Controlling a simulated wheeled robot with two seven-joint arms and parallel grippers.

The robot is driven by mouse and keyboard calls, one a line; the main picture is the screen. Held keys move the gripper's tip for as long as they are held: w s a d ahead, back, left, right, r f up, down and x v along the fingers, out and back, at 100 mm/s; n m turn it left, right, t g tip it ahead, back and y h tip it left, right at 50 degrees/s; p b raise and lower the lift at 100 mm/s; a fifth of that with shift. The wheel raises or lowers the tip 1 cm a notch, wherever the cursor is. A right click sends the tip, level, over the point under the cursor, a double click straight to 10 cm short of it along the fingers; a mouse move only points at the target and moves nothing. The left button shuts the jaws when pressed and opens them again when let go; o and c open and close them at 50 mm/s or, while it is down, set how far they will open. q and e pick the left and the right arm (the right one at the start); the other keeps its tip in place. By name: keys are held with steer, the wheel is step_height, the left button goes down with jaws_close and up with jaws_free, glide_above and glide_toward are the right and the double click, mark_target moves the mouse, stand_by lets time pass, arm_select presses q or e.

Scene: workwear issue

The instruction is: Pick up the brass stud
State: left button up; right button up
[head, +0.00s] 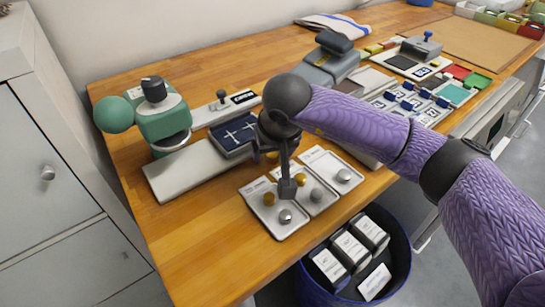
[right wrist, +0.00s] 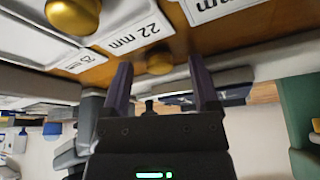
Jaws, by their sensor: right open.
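A brass stud (head: 269,198) sits on the nearest of the pale labelled trays (head: 253,187). A second brass stud (head: 302,180) is just right of my fingertips in the head view. My right gripper (head: 287,188) points down over the trays, open and empty. A larger, closer brass stud (right wrist: 74,15) is at upper left. My left gripper is out of view.
Silver studs (head: 286,216) share the trays. A green press with a round knob (head: 162,122) and a dark blue tray (head: 233,134) stand behind. A blue bin (head: 312,292) with labelled boxes is below the table edge. The front left tabletop (head: 200,240) is clear.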

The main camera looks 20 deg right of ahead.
jaws_close()
steer(key=shift+r, duration=0.15)
